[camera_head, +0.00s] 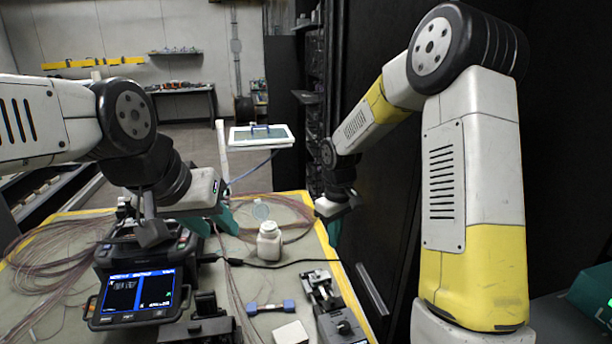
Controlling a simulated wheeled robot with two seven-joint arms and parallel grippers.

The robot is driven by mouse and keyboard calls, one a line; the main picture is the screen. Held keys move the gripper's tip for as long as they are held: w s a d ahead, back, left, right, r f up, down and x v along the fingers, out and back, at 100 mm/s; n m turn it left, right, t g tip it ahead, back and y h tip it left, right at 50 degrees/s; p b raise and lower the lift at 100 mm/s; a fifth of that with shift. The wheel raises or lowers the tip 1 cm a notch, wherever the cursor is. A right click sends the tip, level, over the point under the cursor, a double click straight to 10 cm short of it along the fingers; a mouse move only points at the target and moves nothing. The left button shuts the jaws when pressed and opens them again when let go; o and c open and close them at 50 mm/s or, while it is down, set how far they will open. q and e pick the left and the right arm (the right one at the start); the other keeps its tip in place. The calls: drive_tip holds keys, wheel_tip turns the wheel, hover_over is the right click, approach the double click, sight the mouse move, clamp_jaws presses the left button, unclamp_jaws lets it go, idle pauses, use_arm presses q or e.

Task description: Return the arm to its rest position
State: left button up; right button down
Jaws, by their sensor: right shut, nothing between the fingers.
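My left arm comes in from the left, and its gripper (213,221) with teal fingers hangs just above and behind the fusion splicer (105,262). The gap between its fingers is not clear from this angle. My right arm reaches in from the right, and its gripper (335,232) points down over the right edge of the table, shut and empty. The splicer has a lit blue screen (138,293) and sits at the front left of the table. My left gripper and wrist hide part of what lies behind them.
A white bottle (269,241) stands mid-table. A blue-ended tool (271,306), a white block (291,333) and a dark device (336,312) lie at the front. Coiled fibres (62,245) cover the left. A tablet-like screen (260,137) stands behind; a dark cabinet (385,190) is close on the right.

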drive_tip(key=s+d+r+m+t+y, duration=0.1)
drive_tip(key=s+d+r+m+t, duration=0.1)
drive_tip(key=s+r, duration=0.45)
drive_tip(key=s+d+r+m+t, duration=0.15)
drive_tip(key=s+r, duration=0.25)
drive_tip(key=r, duration=0.5)
drive_tip(key=s+d+r+m+t+y, duration=0.1)
drive_tip(key=s+d+r+m+t, duration=0.1)
drive_tip(key=s, duration=1)
wheel_tip(320, 180, up, 2)
drive_tip(key=shift+s+r+m, duration=0.15)
drive_tip(key=shift+s+m, duration=0.05)
drive_tip(key=shift+m, duration=0.55)
